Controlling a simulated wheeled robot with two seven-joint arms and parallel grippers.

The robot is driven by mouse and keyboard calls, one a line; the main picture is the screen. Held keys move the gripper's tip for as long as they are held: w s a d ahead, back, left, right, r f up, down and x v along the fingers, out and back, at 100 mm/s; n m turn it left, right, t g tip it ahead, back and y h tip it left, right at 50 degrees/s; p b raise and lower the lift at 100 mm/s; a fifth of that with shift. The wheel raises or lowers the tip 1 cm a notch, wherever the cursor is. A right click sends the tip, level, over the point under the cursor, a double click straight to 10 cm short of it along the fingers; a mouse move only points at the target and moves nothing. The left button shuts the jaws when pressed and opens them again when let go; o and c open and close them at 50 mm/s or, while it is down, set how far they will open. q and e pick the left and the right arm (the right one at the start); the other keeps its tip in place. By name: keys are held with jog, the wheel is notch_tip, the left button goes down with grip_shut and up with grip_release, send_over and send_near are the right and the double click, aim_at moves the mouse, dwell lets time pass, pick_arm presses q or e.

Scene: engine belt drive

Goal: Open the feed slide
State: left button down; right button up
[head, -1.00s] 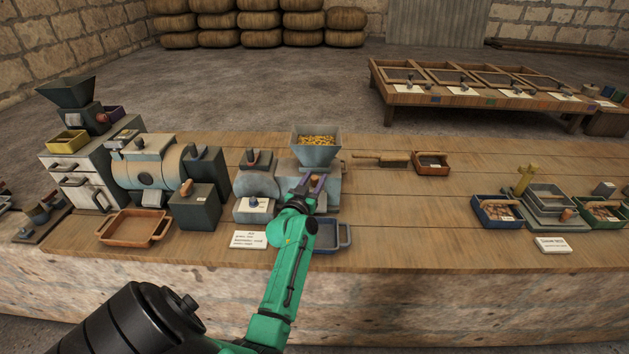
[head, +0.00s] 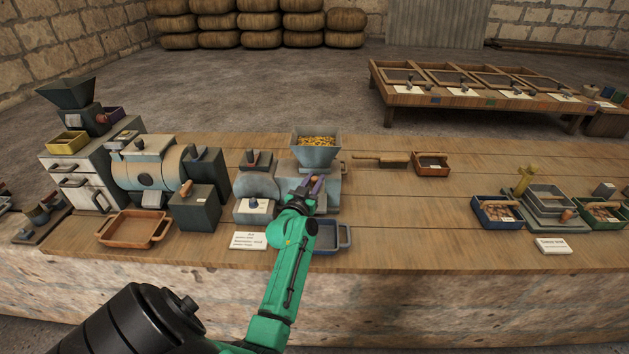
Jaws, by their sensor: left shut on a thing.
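A grey hopper (head: 315,147) filled with yellow grain stands on top of a grey mill (head: 333,190) on the workbench. My left gripper (head: 313,184) is at the front of the mill, just below the hopper. Its fingers are shut on a small orange-brown knob (head: 314,179), which I take to be the feed slide's handle. The slide plate itself is hidden behind the gripper, so I cannot tell how far it stands out. My right gripper is not in view.
A blue tray (head: 345,237) sits under the mill's front, partly behind my left arm. A label card (head: 249,240) lies left of it. A grey motor housing (head: 256,183) adjoins the mill.

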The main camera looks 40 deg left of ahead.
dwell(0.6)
pick_arm(q)
jog(key=shift+s+d, duration=0.15)
jog(key=shift+s, duration=0.05)
jog(key=c, duration=0.6)
grip_release()
jog(key=shift+c, duration=0.2)
jog(key=b+v, duration=0.1)
jog(key=v, duration=1.3)
jog(key=shift+s+b, duration=0.25)
jog(key=shift+b, duration=0.05)
